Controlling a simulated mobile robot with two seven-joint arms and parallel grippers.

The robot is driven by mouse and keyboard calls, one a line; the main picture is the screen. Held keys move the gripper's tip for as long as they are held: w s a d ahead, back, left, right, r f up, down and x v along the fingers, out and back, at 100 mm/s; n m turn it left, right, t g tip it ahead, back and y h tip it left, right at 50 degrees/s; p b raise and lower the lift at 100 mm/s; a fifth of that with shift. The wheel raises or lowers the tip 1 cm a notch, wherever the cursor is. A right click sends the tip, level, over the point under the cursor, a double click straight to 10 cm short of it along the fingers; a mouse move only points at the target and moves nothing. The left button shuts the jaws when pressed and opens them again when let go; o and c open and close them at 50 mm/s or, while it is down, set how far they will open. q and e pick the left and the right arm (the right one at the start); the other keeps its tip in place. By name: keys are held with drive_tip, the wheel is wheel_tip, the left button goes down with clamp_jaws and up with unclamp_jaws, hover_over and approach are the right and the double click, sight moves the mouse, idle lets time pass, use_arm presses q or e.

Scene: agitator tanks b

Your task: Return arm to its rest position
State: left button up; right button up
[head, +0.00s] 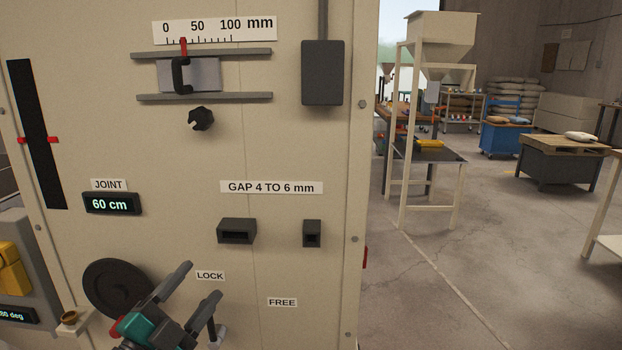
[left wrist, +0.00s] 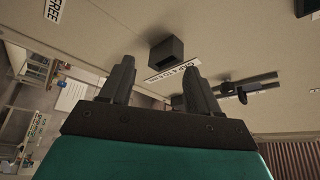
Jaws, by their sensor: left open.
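My left gripper (head: 203,281) is low in the head view, in front of the beige panel (head: 300,140). Its two dark fingers are spread and nothing is between them. In the left wrist view the open fingers (left wrist: 160,68) point toward the panel, with a dark box-shaped socket (left wrist: 167,52) beyond them. In the head view the fingers are close to the LOCK label (head: 210,275) and right of a round black disc (head: 118,288). Part of a metal piece beside the gripper is hidden by it. My right gripper does not show.
The panel carries a slide handle (head: 180,75) under a mm scale, a black knob (head: 201,118), two sockets (head: 237,231) and a display (head: 111,203) reading 60 cm. A small ledge with a brass-coloured cup (head: 70,318) juts out at lower left. Open floor (head: 480,260) lies right.

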use_arm(q)
drive_tip(key=s+f+n+g+y, duration=0.3)
drive_tip(key=s+f+n, duration=0.4)
drive_tip(key=f, duration=0.6)
drive_tip(key=s+f+n+g+y, duration=0.3)
drive_tip(key=s+f+n+g, duration=0.2)
drive_tip(key=s+f, duration=0.7)
wheel_tip(320, 180, down, 2)
drive_tip(key=shift+d+f+n+g+p, duration=0.2)
drive_tip(key=shift+d+n+g+p, duration=0.15)
drive_tip(key=shift+n, duration=0.55)
drive_tip(key=shift+w+y, duration=0.1)
drive_tip(key=shift+y, duration=0.2)
